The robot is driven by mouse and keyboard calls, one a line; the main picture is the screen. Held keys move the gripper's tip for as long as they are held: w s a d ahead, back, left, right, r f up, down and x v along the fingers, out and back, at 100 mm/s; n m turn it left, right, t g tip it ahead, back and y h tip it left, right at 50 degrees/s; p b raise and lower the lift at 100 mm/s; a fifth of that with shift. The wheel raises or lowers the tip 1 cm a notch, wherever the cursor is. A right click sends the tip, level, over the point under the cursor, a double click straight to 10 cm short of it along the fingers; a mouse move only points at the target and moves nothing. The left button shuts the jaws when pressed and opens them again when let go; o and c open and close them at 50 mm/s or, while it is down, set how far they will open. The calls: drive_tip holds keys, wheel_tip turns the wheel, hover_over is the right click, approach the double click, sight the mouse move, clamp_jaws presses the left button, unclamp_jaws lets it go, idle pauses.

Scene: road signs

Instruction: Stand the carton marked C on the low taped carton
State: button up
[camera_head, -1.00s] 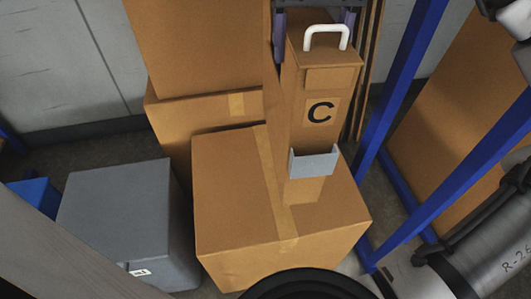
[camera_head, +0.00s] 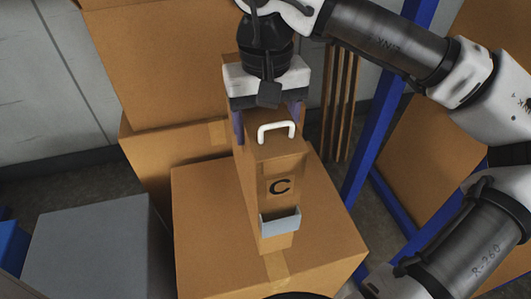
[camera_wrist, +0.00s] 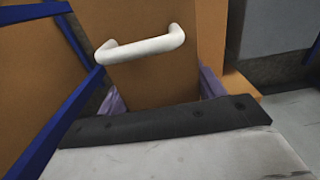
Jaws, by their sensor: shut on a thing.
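The carton marked C (camera_head: 280,187) is tall, narrow and brown, with a white handle on top and a grey pocket low on its front. It is roughly upright over the top of the low taped carton (camera_head: 325,225), along the tape line. I cannot tell whether its base touches that top. My gripper (camera_head: 268,124) is shut on the carton marked C near its upper end, with a purple finger on each side. In the wrist view, the fingers (camera_wrist: 160,93) flank the same carton (camera_wrist: 150,85) below its white handle.
Large brown cartons (camera_head: 170,60) are stacked behind and to the left. A grey box (camera_head: 92,250) stands at the left, with a blue one (camera_head: 10,245) beyond it. A blue frame post (camera_head: 375,140) rises close on the right, before another brown carton (camera_head: 425,135).

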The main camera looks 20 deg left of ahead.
drive_tip(key=shift+f+b, duration=0.4)
drive_tip(key=shift+f, duration=2.7)
drive_tip(key=o, duration=1.5)
drive_tip(key=shift+c, duration=0.2)
wheel_tip(320, 180, up, 12)
drive_tip(key=shift+r+p, duration=0.15)
drive_tip(key=shift+p, duration=0.85)
